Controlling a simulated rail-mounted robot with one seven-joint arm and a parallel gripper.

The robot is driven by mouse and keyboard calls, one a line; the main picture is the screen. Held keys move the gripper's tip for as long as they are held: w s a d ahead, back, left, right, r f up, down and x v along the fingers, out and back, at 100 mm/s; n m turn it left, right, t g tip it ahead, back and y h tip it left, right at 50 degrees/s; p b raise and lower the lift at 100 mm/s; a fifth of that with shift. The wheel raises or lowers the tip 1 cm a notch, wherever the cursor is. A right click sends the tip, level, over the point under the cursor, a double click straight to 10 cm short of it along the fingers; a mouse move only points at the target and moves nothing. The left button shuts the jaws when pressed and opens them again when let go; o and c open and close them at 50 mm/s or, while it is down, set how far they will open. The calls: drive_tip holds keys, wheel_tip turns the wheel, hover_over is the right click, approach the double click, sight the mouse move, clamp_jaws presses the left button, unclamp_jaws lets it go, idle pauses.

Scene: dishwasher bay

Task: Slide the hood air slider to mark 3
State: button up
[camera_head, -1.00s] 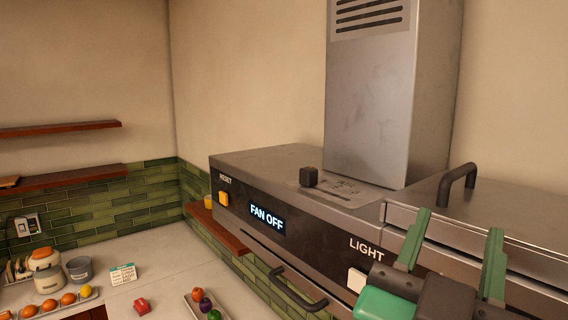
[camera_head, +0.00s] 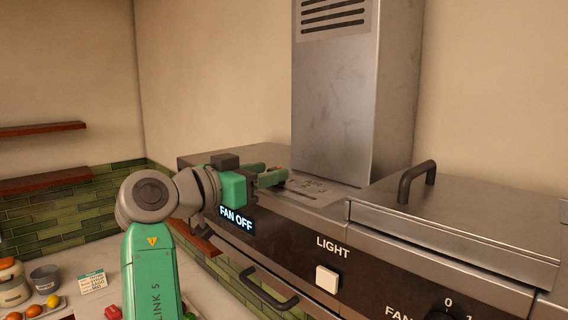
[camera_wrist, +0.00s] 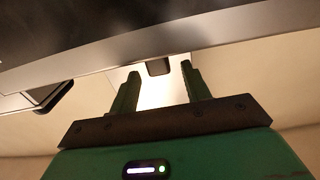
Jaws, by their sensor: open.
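The slider's dark block-shaped knob (camera_wrist: 158,67) shows in the wrist view, in the gap between my fingertips. In the head view my arm and fingers hide it. The slider's plate with its slot and small marks (camera_head: 318,190) lies on the hood's top in front of the duct; the mark numbers are too small to read. My gripper (camera_head: 279,175) is open, with its green fingers pointing right over the hood top at the plate's left end. It also shows in the wrist view (camera_wrist: 160,72). I cannot tell whether a finger touches the knob.
The hood front carries a FAN OFF display (camera_head: 236,218), a white LIGHT button (camera_head: 327,278), a fan dial and a bar handle (camera_head: 268,293). The tall metal duct (camera_head: 335,100) stands behind the slider. A dark handle (camera_head: 417,182) rises from the lid at right.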

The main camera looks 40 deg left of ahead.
drive_tip(key=w, duration=0.1)
drive_tip(key=w+p, duration=0.1)
drive_tip(key=w, duration=0.2)
drive_tip(key=shift+w+d+r, duration=0.15)
drive_tip(key=shift+d+r, duration=0.05)
drive_tip(key=shift+d, duration=0.05)
drive_tip(key=shift+w+f, duration=0.15)
drive_tip(key=shift+w, duration=0.2)
clamp_jaws()
drive_tip(key=shift+d, duration=0.1)
